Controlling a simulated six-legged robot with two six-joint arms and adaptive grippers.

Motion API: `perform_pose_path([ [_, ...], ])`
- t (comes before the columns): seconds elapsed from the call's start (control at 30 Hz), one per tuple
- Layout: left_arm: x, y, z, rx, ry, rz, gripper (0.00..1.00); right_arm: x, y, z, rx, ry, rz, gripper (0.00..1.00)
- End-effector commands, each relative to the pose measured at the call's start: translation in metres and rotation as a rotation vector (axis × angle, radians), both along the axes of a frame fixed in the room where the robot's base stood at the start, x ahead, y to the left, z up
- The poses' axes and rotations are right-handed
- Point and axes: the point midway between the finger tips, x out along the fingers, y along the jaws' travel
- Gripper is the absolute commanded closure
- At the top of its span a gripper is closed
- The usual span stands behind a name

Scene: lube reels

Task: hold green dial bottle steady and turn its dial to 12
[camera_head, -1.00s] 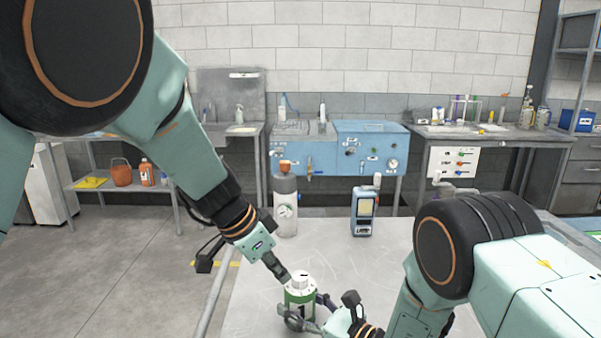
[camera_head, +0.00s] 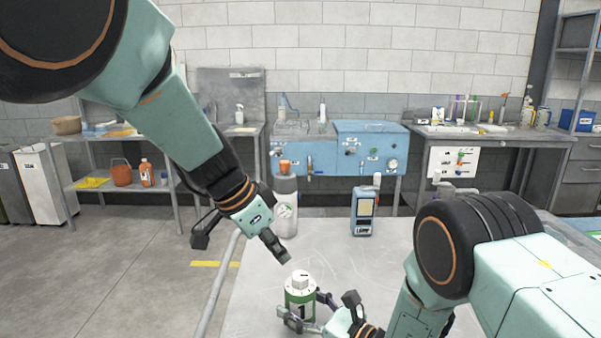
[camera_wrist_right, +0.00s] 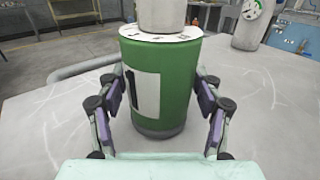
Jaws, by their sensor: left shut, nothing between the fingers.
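The green dial bottle (camera_head: 300,300) stands upright on the near table, with a white dial (camera_head: 300,279) on top. The dial's reading is too small to tell. In the right wrist view the green body (camera_wrist_right: 170,85) fills the middle, its white label marked "1", and the top of the dial is cut off. My right gripper (camera_head: 303,311) has its fingers on both sides of the body, seemingly against it; they also show in the right wrist view (camera_wrist_right: 163,92). My left gripper (camera_head: 284,257) is shut and empty, above and left of the dial, apart from it.
Benches and a blue sink unit (camera_head: 345,150) line the wall.

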Motion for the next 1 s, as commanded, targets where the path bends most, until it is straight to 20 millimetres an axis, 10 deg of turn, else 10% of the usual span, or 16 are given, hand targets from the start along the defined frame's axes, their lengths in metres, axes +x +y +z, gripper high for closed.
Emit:
perform_pose_path([
  [0.53,0.000,0.000,-0.001,0.001,0.000,-0.001,1.00,-0.002,-0.003,0.000,0.000,0.000,-0.001,0.17],
  [1.0,0.000,0.000,-0.001,0.001,0.000,-0.001,1.00,-0.041,-0.052,0.000,0.000,0.001,-0.003,0.17],
])
